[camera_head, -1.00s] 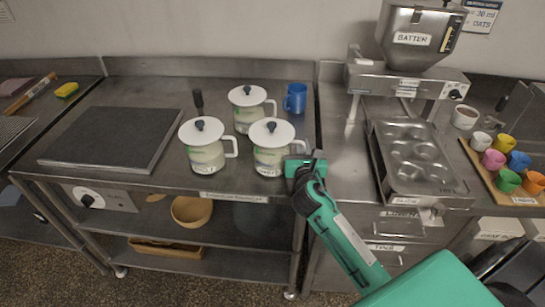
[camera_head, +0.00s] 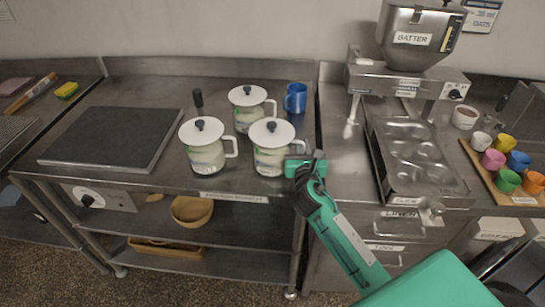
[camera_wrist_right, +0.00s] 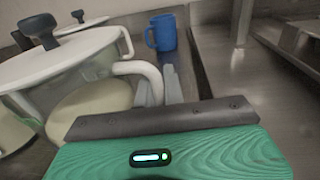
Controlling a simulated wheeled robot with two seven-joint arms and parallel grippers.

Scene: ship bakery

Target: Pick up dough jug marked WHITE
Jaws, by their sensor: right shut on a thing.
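Three lidded jugs with white lids and dark knobs stand on the steel counter: a front right jug (camera_head: 272,158), a front left jug (camera_head: 206,156) and a back jug (camera_head: 247,112). Their labels are too small to read, so I cannot tell which is marked WHITE. My right gripper (camera_head: 297,160) is at the front right jug's handle, on its right side, and is shut on that handle. In the right wrist view the jug (camera_wrist_right: 85,85) stands upright, its handle at the fingers (camera_wrist_right: 158,88). My left gripper is not in view.
A blue mug (camera_head: 295,98) stands behind the held jug. A dark griddle plate (camera_head: 112,138) lies to the left. A muffin tray (camera_head: 415,160) sits under the batter hopper (camera_head: 415,30) at right. Coloured cups (camera_head: 508,160) stand on a board at far right.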

